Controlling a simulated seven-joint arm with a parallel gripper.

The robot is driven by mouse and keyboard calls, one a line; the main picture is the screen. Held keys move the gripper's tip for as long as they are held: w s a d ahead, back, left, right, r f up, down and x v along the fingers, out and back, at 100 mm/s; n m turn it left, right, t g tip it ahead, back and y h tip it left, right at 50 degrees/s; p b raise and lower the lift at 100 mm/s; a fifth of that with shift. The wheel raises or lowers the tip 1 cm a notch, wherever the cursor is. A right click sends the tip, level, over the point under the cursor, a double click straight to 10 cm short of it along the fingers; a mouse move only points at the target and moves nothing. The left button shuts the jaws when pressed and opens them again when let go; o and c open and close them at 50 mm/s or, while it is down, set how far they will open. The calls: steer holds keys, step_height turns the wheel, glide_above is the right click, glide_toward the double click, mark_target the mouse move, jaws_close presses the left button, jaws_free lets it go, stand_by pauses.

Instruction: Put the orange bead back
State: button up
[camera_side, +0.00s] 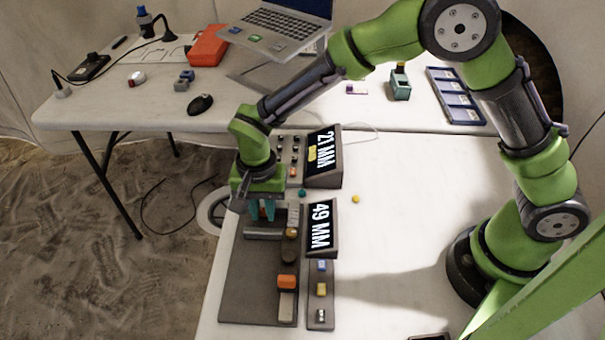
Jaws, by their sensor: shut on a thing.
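My gripper (262,215) points down over the back part of a dark grey tray (245,290), just above a grey bar (264,233). Its teal fingers are close together around something small. What they hold is mostly hidden and I cannot make out its colour for sure. An orange cylinder (287,282) lies at the right side of the tray. A small orange bead-like piece (292,173) shows in the rack (287,143) behind the gripper.
Displays reading 21 MM (322,158) and 49 MM (321,229) stand right of the gripper. A teal bead (302,193) and a yellow bead (355,199) lie loose on the white table. A narrow strip (316,308) holds small coloured pieces.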

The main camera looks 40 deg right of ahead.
mark_target(264, 212)
steer(key=shift+r, duration=2.45)
steer(key=d, duration=0.1)
steer(key=s+d, duration=0.1)
steer(key=d, duration=0.1)
steer(key=s+d, duration=0.1)
steer(key=shift+d+r, duration=0.2)
steer(key=shift+r, duration=0.05)
steer(key=s+d, duration=0.1)
steer(key=s+d+f, duration=0.1)
steer(key=s+d, duration=0.1)
steer(key=d, duration=0.1)
steer(key=shift+s+f, duration=0.15)
steer(key=shift+f, duration=0.15)
steer(key=shift+s+d+f, duration=0.1)
steer(key=shift+f, duration=0.15)
steer(key=w+a, duration=0.2)
steer(key=w, duration=0.2)
steer(key=w+a+f, duration=0.1)
steer(key=w+a, duration=0.1)
steer(key=w, duration=0.3)
steer(key=w+a, duration=0.2)
steer(key=w, duration=0.3)
steer(key=shift+a+f, duration=0.25)
steer(key=shift+f, duration=0.05)
steer(key=shift+w+f, duration=0.15)
steer(key=shift+w, duration=0.05)
steer(key=shift+f, duration=1.6)
